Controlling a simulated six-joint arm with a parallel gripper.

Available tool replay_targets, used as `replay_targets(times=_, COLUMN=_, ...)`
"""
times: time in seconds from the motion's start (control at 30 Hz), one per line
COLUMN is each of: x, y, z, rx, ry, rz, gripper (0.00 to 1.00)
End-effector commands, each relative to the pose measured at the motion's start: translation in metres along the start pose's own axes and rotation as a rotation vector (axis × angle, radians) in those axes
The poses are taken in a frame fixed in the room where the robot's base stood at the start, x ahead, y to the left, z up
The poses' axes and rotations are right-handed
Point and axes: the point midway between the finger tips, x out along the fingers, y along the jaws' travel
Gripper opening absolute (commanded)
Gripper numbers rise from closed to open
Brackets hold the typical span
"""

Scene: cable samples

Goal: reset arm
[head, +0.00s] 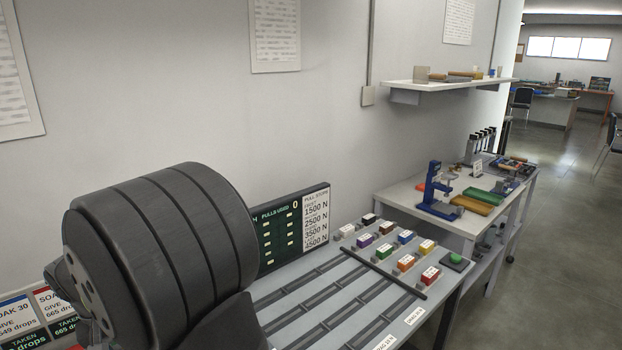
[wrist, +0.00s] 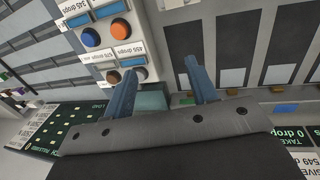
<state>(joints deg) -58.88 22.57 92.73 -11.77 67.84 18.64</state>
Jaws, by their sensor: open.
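My gripper (wrist: 160,68) shows in the wrist view with its two blue fingers spread apart and nothing between them. The fingers reach over a pale panel with round buttons (wrist: 91,37), one blue and one orange among them, with drop-count labels beside them. The gripper is not seen in the head view, where a large dark grey ribbed part of my arm (head: 160,250) fills the lower left and hides part of the bench.
A grey slotted bench (head: 330,290) carries several coloured labelled blocks (head: 405,262) and a green button (head: 455,259). A dark pull-count board (head: 278,235) stands behind it. A white table (head: 408,193) holds a blue stand (head: 433,185). A shelf (head: 450,83) is above. Open floor lies right.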

Motion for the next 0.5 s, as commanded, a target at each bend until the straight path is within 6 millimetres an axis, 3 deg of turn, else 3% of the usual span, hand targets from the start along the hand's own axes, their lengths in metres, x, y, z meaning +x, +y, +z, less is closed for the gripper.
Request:
replay_targets(times=0.2, x=0.006, y=0.002, z=-0.037, rx=0.0, ry=-0.002, rz=0.001, gripper=0.53)
replay_targets(times=0.5, x=0.027, y=-0.055, z=-0.049, rx=-0.004, ry=-0.002, rz=0.001, gripper=0.53)
